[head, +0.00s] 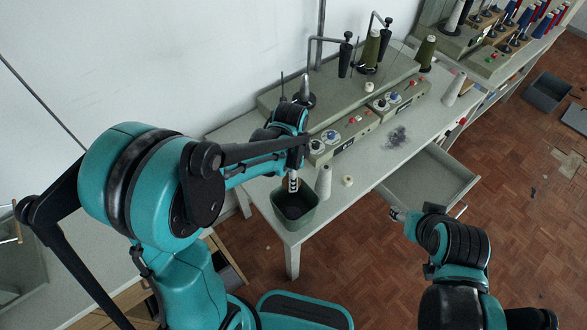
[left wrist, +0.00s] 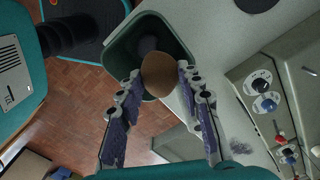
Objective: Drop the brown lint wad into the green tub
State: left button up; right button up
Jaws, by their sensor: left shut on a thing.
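The brown lint wad (left wrist: 160,74) is a rounded lump between the fingertips of my left gripper (left wrist: 161,80). The gripper is shut on it. The green tub (left wrist: 118,50) lies behind the wad in the left wrist view. In the head view the green tub (head: 308,219) stands at the near left end of the table, and my left gripper (head: 293,183) points down over its opening. The wad is hard to make out there. A dark patch shows inside the tub; I cannot tell what it is. My right gripper (head: 397,214) is off the table's front edge, too small to read.
A white thread cone (head: 324,181) and a small pale spool (head: 347,181) stand right of the tub. Grey fluff (head: 397,137) lies on the table (head: 362,164). A drawer (head: 440,172) sticks out at the front. Machine units (head: 343,136) line the back.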

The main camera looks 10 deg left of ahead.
pick_arm(q)
jog(key=shift+s+f+b, duration=0.25)
jog(key=shift+f+b, duration=0.05)
jog(key=shift+f, duration=0.1)
notch_tip(320, 180, down, 4)
jog(key=b, duration=0.3)
jog(key=shift+s+f+b, duration=0.1)
jog(key=shift+f+b, duration=0.2)
jog(key=shift+f, duration=0.05)
jog(key=o, duration=0.8)
jog(key=shift+r, duration=0.1)
notch_tip(320, 180, up, 12)
jog(key=shift+f, duration=0.1)
